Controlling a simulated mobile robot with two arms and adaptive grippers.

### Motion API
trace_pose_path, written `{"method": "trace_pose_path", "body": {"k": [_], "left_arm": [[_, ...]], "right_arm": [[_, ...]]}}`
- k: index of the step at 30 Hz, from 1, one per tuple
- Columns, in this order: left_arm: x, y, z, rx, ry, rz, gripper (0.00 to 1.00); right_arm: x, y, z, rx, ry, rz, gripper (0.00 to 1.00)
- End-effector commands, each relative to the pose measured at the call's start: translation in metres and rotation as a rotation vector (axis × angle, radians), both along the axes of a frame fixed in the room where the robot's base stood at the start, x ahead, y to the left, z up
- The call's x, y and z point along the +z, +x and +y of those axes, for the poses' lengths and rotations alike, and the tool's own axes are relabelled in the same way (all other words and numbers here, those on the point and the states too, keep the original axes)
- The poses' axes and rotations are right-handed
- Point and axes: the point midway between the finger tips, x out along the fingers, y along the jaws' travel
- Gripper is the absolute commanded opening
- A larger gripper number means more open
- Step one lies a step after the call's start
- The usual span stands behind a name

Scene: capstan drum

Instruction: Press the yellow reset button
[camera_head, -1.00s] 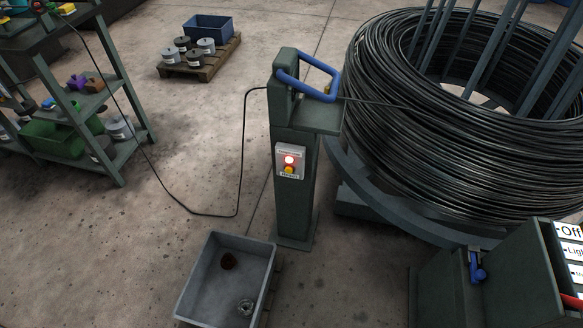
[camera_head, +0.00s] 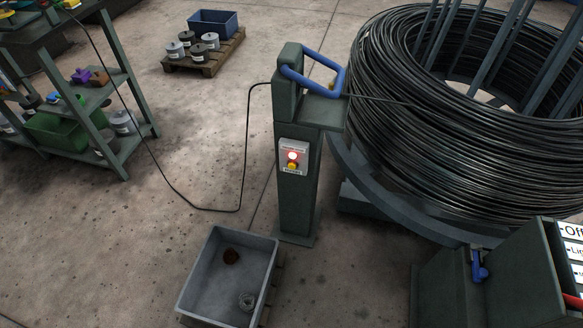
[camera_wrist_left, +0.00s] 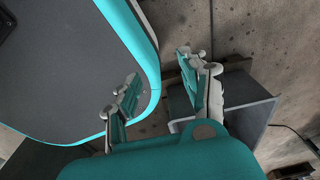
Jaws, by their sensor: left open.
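The yellow reset button (camera_head: 292,167) sits on the lower part of a small light-grey control box (camera_head: 302,151). A lit red-white lamp (camera_head: 292,156) is just above it. The box is fixed to the front of a dark green post (camera_head: 295,195). Neither gripper shows in the head view. The button does not show in the wrist view, where part of my own base fills the upper left.
A grey bin (camera_head: 213,285) with two small items stands in front of the post. A large wire coil (camera_head: 430,130) is to the right, a shelf (camera_head: 125,150) to the left. A dark cabinet (camera_head: 520,280) stands at lower right. Floor left of the bin is clear.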

Motion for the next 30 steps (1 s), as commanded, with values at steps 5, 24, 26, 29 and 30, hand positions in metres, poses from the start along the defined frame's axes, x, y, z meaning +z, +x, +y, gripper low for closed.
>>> {"method": "trace_pose_path", "body": {"k": [5, 24, 26, 29, 30], "left_arm": [[-0.0001, -0.0009, 0.0003, 0.0, 0.0, 0.001, 0.19], [-0.0001, -0.0017, 0.0003, 0.0, 0.001, 0.003, 0.0], [-0.0001, -0.0017, 0.0002, 0.0, 0.001, 0.003, 0.0], [-0.0001, -0.0017, 0.0002, 0.0, 0.0, 0.002, 0.0], [-0.0001, -0.0017, 0.0002, 0.0, 0.0, 0.002, 0.0]], "right_arm": [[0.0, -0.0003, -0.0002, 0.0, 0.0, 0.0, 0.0], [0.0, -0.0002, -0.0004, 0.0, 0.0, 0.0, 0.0], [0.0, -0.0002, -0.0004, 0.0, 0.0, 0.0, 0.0], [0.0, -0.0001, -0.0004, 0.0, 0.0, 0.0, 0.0], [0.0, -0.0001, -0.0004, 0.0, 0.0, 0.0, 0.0]]}}
